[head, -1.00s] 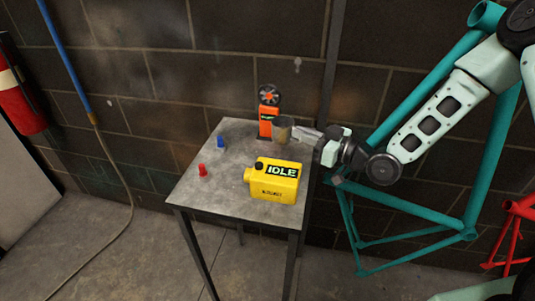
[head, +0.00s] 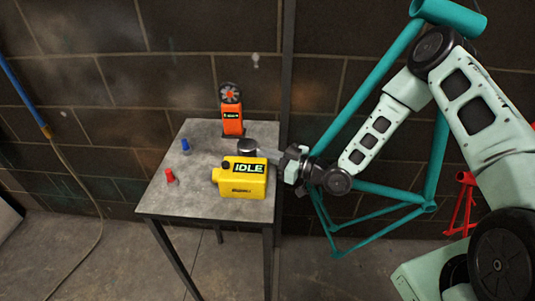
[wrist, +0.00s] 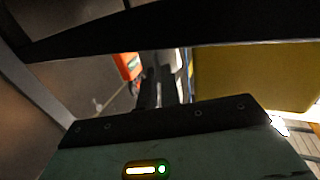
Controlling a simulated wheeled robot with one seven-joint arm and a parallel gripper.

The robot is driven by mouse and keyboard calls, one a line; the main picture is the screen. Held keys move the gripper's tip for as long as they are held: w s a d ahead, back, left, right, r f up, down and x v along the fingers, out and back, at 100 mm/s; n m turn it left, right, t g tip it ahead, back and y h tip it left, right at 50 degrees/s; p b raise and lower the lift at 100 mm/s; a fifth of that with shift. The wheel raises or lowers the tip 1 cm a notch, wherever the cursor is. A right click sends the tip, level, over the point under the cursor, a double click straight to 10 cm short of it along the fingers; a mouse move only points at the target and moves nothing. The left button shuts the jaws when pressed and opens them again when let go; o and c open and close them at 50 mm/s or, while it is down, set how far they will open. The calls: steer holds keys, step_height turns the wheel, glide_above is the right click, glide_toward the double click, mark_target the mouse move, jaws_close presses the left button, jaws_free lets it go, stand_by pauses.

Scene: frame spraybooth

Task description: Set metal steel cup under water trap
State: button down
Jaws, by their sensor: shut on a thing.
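The steel cup (head: 247,146) shows in the head view as a dark round top with a grey rim, just behind the yellow IDLE unit (head: 241,182). The unit hides its lower part, so I cannot tell whether it touches the table. My gripper (head: 268,157) reaches in from the right and is shut on the cup; its fingertips are partly hidden. In the wrist view the dark fingers (wrist: 160,88) lie close together, with the yellow unit (wrist: 240,72) to their right. I cannot make out a water trap with certainty.
The grey table (head: 203,200) carries an orange device (head: 232,120) at the back, a blue piece (head: 185,146) and a red piece (head: 170,176) at the left. Its left and front parts are mostly clear. A teal bicycle frame (head: 372,85) stands at the right, beside my arm.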

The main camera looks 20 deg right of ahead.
steer(key=shift+f, duration=0.15)
steer(key=c, duration=1.6)
jaws_free()
